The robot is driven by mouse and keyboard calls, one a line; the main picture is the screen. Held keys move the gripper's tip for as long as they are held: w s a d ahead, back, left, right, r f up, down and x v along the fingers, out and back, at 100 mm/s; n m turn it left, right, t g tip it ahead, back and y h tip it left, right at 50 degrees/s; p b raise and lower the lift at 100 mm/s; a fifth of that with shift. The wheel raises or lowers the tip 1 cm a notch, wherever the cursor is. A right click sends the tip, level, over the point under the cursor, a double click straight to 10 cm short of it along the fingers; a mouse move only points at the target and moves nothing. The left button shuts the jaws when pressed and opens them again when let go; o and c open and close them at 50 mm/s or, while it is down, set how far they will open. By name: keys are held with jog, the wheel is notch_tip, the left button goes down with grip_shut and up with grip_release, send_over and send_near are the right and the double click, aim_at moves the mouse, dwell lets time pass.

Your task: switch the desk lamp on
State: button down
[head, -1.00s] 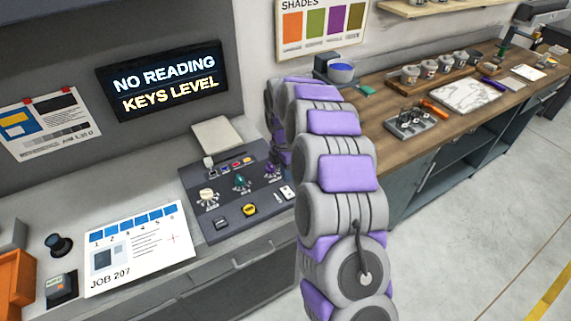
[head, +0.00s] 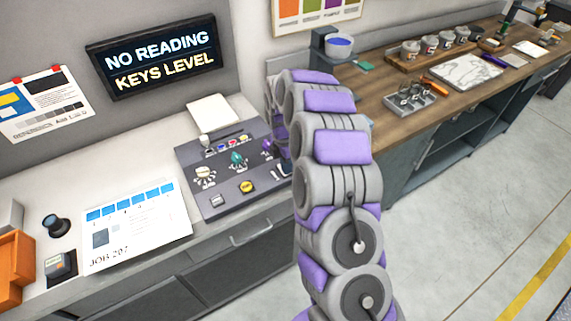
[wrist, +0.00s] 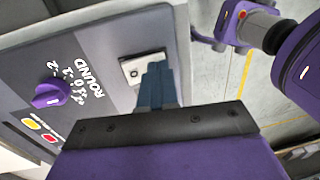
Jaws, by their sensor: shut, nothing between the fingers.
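No desk lamp can be made out in either view. A white switch plate with a dark "0" mark (wrist: 136,70) is on the grey control panel (wrist: 105,30) in the wrist view. My gripper (wrist: 155,68) is shut and empty, its blue-grey fingers pointing at the panel. Its tips overlap the right part of the plate; I cannot tell whether they touch it. In the head view the panel (head: 222,207) sits on the counter, and my arm hides the gripper and the panel's right end.
A purple knob (wrist: 48,95) marked ROUND is beside the switch plate. A display (head: 158,56) reads "NO READING KEYS LEVEL".

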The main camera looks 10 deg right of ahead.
jog(key=shift+w, duration=0.15)
jog(key=shift+w+a+r+p, duration=0.1)
jog(key=shift+w+a+p, duration=0.1)
jog(key=shift+w, duration=0.15)
jog(key=shift+w+a+r+p, duration=0.1)
jog(key=shift+w+p, duration=0.1)
jog(key=shift+w, duration=0.1)
jog(key=shift+r, duration=0.1)
